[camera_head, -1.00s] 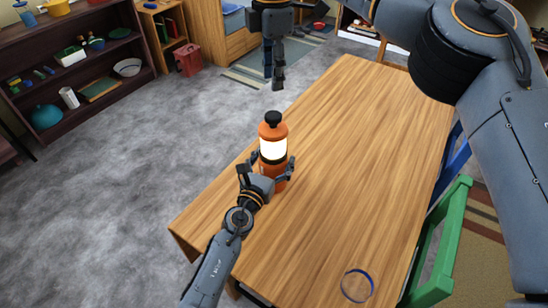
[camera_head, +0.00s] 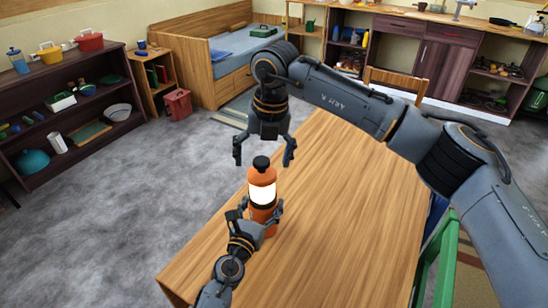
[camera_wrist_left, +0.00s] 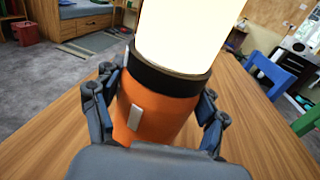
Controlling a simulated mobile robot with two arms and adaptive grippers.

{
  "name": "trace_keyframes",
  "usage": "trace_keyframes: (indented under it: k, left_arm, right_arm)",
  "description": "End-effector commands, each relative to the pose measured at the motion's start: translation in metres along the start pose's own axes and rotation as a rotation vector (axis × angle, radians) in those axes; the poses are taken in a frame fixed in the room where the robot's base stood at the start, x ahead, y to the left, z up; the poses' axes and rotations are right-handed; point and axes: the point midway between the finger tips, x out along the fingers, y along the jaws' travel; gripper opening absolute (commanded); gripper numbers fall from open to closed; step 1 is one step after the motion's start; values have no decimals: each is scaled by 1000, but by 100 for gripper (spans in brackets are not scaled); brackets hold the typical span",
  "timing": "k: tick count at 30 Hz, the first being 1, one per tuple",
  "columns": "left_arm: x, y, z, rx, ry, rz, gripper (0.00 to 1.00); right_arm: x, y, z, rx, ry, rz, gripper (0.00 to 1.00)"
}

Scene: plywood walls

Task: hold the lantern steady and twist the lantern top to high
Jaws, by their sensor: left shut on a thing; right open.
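The lantern (camera_head: 263,191) stands upright on the wooden table, orange with a glowing white band and a black knob (camera_head: 261,163) on top. My left gripper (camera_head: 262,217) is shut around its lower orange body. In the left wrist view, the fingers flank the orange base (camera_wrist_left: 150,112) below the lit band, and the lantern's top is out of frame. My right gripper (camera_head: 264,152) is open and points down, its fingers spread either side above the black knob, apparently not touching it.
The wooden table (camera_head: 340,190) is clear around the lantern. A green chair (camera_head: 440,262) and a blue chair (camera_wrist_left: 272,72) stand along its right side. A dark shelf (camera_head: 70,110) with dishes stands at left, and a bed (camera_head: 230,60) is behind.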

Motion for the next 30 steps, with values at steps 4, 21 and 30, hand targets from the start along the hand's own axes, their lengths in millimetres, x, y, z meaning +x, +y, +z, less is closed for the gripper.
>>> trace_keyframes:
  k: [4, 21, 30]
  left_arm:
    - [0, 0, 0, 0, 0, 0, 19]
    - [0, 0, 0, 0, 0, 0, 19]
    - [0, 0, 0, 0, 0, 0, 19]
  right_arm:
    - [3, -9, -5, -292, -87, 45, 86]
    - [16, -22, 0, -638, -239, 46, 86]
    - [72, -14, 12, -636, -238, 46, 86]
